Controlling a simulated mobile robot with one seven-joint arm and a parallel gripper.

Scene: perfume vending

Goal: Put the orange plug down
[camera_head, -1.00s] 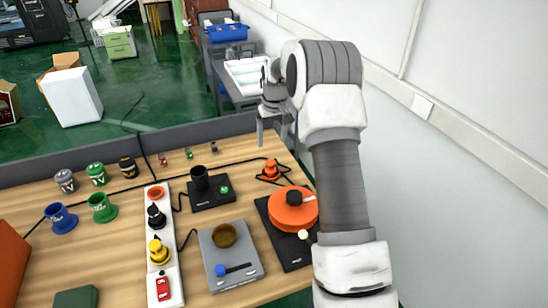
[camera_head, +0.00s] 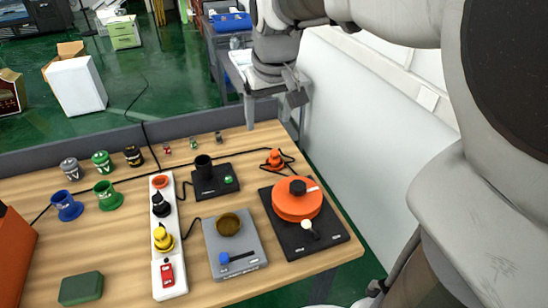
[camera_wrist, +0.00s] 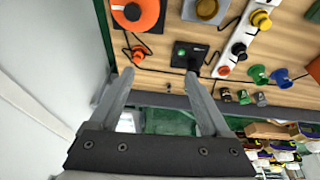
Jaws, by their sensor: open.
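The orange plug (camera_head: 275,159) stands on the table near its back right, with a black cable around it. It also shows in the wrist view (camera_wrist: 138,52), beyond the left fingertip and apart from it. My gripper (camera_head: 276,112) is open and empty, over the table's back right edge in the head view. In the wrist view my gripper (camera_wrist: 159,74) has its fingers wide apart with nothing between them. The white power strip (camera_head: 156,255) has an empty orange socket (camera_head: 160,181) at its far end, and a black plug and a yellow plug in it.
An orange round machine (camera_head: 297,207) on a black base stands in front of the plug. A black device (camera_head: 214,181) with a green button and a grey device (camera_head: 235,256) stand left of it. Cups line the left. A white wall (camera_head: 350,130) is close on the right.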

